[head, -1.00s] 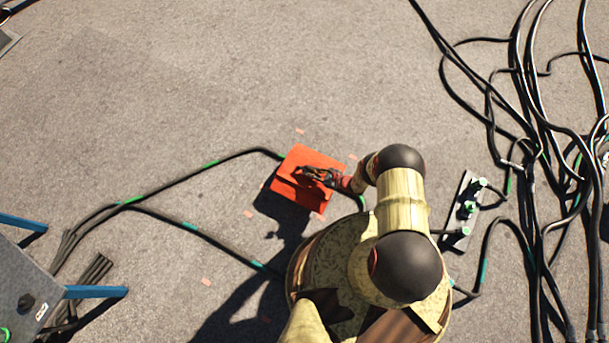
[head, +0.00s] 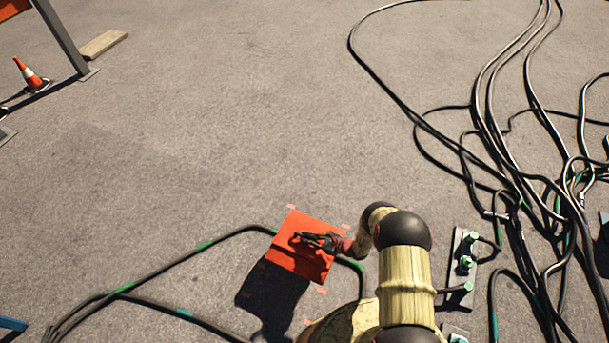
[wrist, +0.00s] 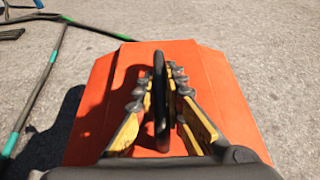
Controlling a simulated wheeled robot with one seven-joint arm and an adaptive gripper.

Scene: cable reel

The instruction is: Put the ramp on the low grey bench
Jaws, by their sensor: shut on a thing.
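The orange ramp (head: 305,260) is in the head view, lower middle, and fills the middle of the wrist view (wrist: 215,85). My gripper (head: 318,241) is over the ramp's top. In the wrist view my gripper's fingers (wrist: 160,95) are shut on the ramp's dark upright handle. The ramp's shadow lies to its lower left, apart from it in the head view, so the ramp seems held above the ground. The low grey bench cannot be made out for certain in the current views.
A black cable (head: 160,270) with green bands runs left of the ramp. Many cables (head: 520,100) tangle at right, beside a grey plate with green-topped posts (head: 466,262). A traffic cone (head: 30,75) and wooden plank (head: 104,43) are far upper left. The middle ground is open.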

